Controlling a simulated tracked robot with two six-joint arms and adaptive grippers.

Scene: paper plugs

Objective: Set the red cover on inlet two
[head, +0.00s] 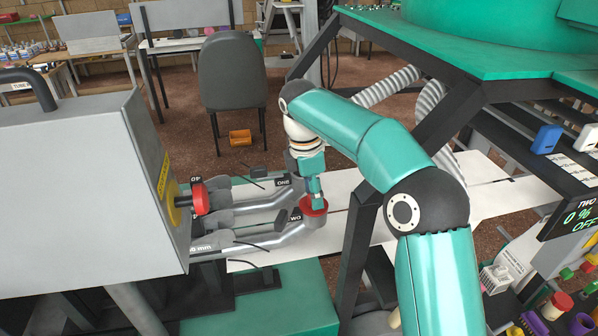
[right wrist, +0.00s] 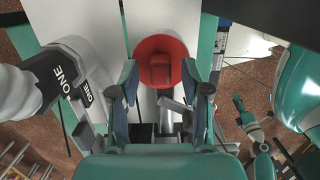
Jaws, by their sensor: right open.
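The red cover (head: 315,207) sits at the upturned end of the grey pipe labelled TWO (head: 285,235), and looks level. In the right wrist view the red cover (right wrist: 160,50) is a round cap with a raised grip in its middle. My right gripper (head: 316,192) is directly above it, pointing down. Its fingers are open and spread apart near the cover's near edge, with a gap on each side of the grip. Whether the cover is fully seated on the pipe mouth is hidden. My left gripper is not in view.
A second pipe labelled ONE (head: 283,183) runs close behind. A grey machine box (head: 85,180) with a red knob (head: 200,199) stands at left. A display (head: 575,213) at right reads TWO, 0 % OFF. White boards (head: 345,185) lie behind the pipes.

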